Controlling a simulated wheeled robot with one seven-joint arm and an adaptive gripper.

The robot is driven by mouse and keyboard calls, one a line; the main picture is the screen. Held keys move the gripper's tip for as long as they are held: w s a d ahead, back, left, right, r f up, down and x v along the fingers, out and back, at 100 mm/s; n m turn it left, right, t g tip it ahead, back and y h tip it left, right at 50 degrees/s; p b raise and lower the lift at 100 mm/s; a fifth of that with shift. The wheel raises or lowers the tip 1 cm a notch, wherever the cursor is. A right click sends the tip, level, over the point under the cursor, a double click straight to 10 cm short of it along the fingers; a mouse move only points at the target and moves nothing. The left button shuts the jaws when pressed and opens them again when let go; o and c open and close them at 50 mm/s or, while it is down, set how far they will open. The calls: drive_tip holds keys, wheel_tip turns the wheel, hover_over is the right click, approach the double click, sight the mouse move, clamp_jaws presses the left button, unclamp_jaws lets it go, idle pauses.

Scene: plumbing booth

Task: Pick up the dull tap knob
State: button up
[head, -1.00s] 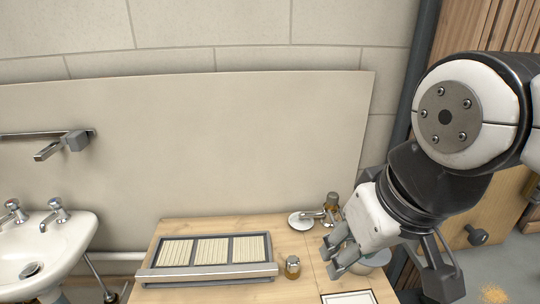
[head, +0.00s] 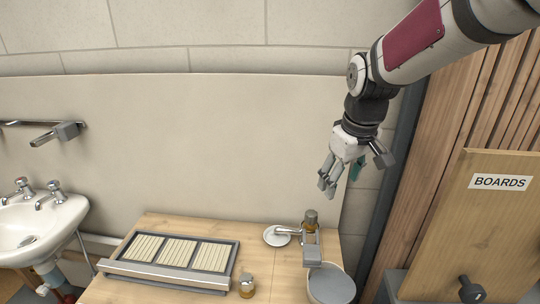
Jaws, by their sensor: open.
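Two small brass-coloured knobs show in the head view. One knob (head: 247,286) stands on the bench top to the right of the slatted tray. The other, darker knob (head: 311,219) stands upright at the back of the bench, by a chrome tap piece. I cannot tell for sure which is the dull tap knob. My gripper (head: 328,181) is open, its fingers pointing down and left. It hangs above the back right of the bench, higher than both knobs and touching neither. A small teal patch shows behind the fingers; I cannot tell what it is.
A tray (head: 118,267) with three slatted panels lies on the wooden bench (head: 263,262). A chrome tap piece with a round plate (head: 277,236) and a grey round vessel (head: 332,290) are at the right. A white basin (head: 70,214) is left; a BOARDS panel (head: 470,225) is right.

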drive_tip(key=n+y, duration=0.2)
approach(312, 213)
drive_tip(key=x, duration=0.5)
drive_tip(key=shift+w, duration=0.1)
drive_tip(key=shift+x, duration=2.9)
drive_tip(key=c, duration=1.3)
